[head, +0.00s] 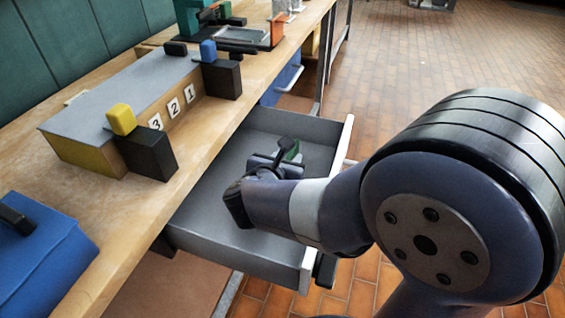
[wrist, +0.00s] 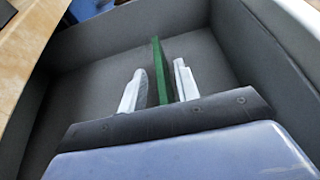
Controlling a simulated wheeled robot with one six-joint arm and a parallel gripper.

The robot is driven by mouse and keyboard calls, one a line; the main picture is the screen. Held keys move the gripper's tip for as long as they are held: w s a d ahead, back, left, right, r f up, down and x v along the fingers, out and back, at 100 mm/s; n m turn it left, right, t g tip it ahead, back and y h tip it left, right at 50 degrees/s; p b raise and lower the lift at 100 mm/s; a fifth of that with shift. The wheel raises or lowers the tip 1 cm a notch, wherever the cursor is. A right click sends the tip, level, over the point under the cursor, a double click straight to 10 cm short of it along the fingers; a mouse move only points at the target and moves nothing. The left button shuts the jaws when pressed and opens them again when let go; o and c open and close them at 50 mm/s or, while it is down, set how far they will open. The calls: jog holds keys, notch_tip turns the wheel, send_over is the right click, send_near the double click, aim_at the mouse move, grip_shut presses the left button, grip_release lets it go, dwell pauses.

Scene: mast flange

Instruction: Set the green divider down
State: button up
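The green divider (wrist: 160,70) is a thin upright plate inside the grey drawer (wrist: 80,125). In the wrist view it stands on edge between the two pale fingers of my gripper (wrist: 158,88), with narrow gaps on both sides, so the gripper looks open around it. Whether its lower edge touches the drawer floor is hard to tell. My own wrist hides the rest.
The drawer walls surround my gripper closely. The wooden bench (head: 120,215) lies to the left, with a grey-topped box (head: 115,90) numbered 3, 2, 1, black blocks (head: 150,152) and a blue case (head: 45,265). Tiled floor (head: 430,55) is open to the right.

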jog(key=p+v, duration=0.2)
jog(key=v, duration=1)
